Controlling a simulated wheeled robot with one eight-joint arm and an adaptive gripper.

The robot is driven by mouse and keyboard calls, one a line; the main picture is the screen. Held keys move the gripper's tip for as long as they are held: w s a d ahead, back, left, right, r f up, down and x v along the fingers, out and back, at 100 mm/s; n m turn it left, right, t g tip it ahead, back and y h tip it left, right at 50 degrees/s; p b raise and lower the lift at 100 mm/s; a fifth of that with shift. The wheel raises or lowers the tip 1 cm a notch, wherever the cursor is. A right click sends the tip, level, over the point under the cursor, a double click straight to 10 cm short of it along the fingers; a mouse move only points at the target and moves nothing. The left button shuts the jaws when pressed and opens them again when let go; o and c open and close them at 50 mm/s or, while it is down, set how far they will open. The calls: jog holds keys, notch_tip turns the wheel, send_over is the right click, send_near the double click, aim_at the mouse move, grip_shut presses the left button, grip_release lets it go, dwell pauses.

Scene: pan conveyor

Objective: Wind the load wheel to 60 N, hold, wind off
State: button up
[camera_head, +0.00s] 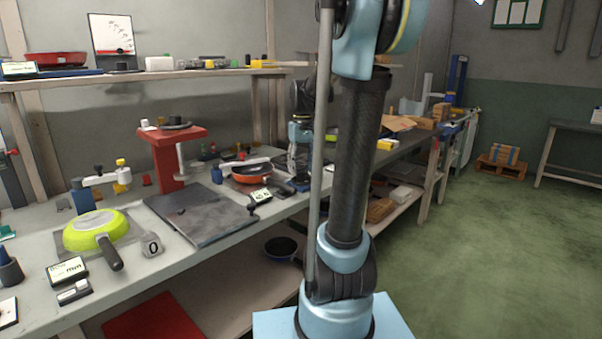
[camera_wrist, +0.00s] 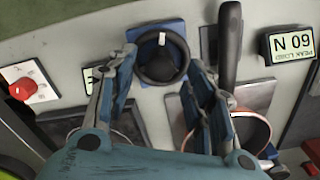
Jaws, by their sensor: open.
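The load wheel (camera_wrist: 150,72) is a dark round handwheel on a blue base (camera_wrist: 139,35), with a white mark at its top edge in the wrist view. My gripper (camera_wrist: 160,72) is open, with one finger to each side of the wheel's lower part; I cannot tell whether they touch it. A display labelled peak load (camera_wrist: 288,44) reads 60 N, upside down in the wrist view. An orange pan (camera_wrist: 258,128) with a black handle (camera_wrist: 230,45) lies right of the wheel, partly behind the right finger. In the head view my gripper (camera_head: 299,176) is beside the orange pan (camera_head: 253,180); the wheel is not clear there.
A white panel with a red knob (camera_wrist: 22,88) is left of the wheel. The bench also holds a green pan (camera_head: 82,232), a dark plate (camera_head: 200,215) and a red stand (camera_head: 165,155). A shelf (camera_head: 150,75) runs above. The green floor (camera_head: 500,250) to the right is open.

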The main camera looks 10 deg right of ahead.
aim_at(302, 172)
notch_tip(302, 172, up, 10)
dwell(0.4)
jog(key=shift+d+f, duration=0.1)
jog(key=shift+f, duration=0.05)
jog(key=s+f+m+t, duration=0.2)
jog(key=s+f, duration=2.1)
jog(key=s, duration=0.2)
jog(key=shift+s+a+f, duration=0.2)
jog(key=shift+s+f, duration=0.05)
jog(key=shift+f, duration=0.15)
jog(key=shift+w+f, duration=0.2)
jog(key=shift+w, duration=0.25)
dwell(2.1)
